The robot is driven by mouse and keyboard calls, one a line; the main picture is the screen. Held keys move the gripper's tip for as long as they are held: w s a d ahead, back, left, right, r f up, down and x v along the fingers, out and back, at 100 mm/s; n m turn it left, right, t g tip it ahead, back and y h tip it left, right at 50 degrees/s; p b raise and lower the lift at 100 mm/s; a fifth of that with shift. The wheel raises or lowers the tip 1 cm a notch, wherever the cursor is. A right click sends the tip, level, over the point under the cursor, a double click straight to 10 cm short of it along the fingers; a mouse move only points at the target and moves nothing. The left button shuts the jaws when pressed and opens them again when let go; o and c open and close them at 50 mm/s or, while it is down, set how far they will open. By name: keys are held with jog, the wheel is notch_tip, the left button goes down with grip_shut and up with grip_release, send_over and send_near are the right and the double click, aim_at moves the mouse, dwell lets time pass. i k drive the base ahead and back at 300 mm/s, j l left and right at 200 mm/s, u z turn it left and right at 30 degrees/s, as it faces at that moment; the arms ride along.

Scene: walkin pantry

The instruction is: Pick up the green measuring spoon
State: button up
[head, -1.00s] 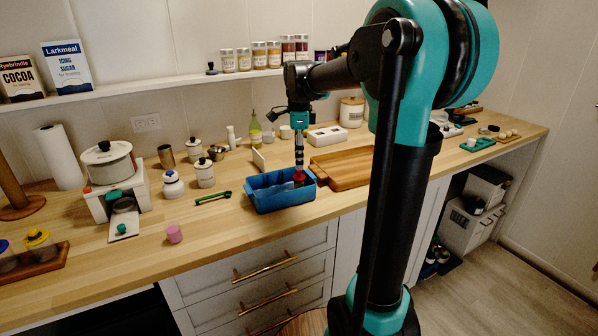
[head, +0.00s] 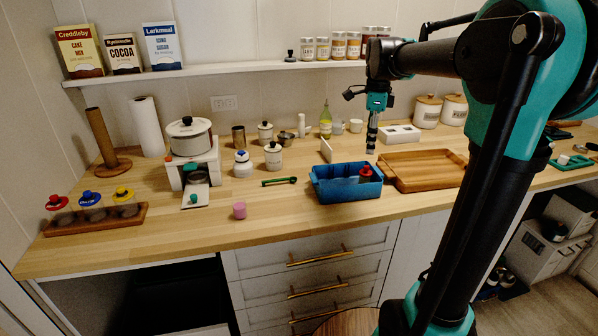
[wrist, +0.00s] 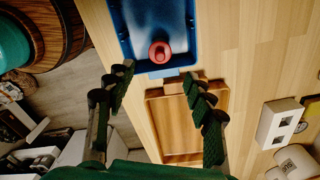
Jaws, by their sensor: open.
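The green measuring spoon (head: 279,181) lies flat on the wooden counter in the head view, left of the blue bin. It is out of the wrist view. My gripper (head: 372,148) hangs above the counter near the bin's right end and the wooden tray, well to the right of the spoon. In the wrist view my gripper (wrist: 160,95) has its fingers wide apart with nothing between them. A red-topped item (head: 365,174) sits in the blue bin (head: 330,193); it also shows in the wrist view (wrist: 160,52).
A scale with a pot (head: 190,138) is to the left. A wooden tray (head: 440,185) is right of the bin. Bare counter surrounds the spoon.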

aim_at(293, 179)
jog(key=j+u, duration=0.25)
jog(key=j, duration=1.45)
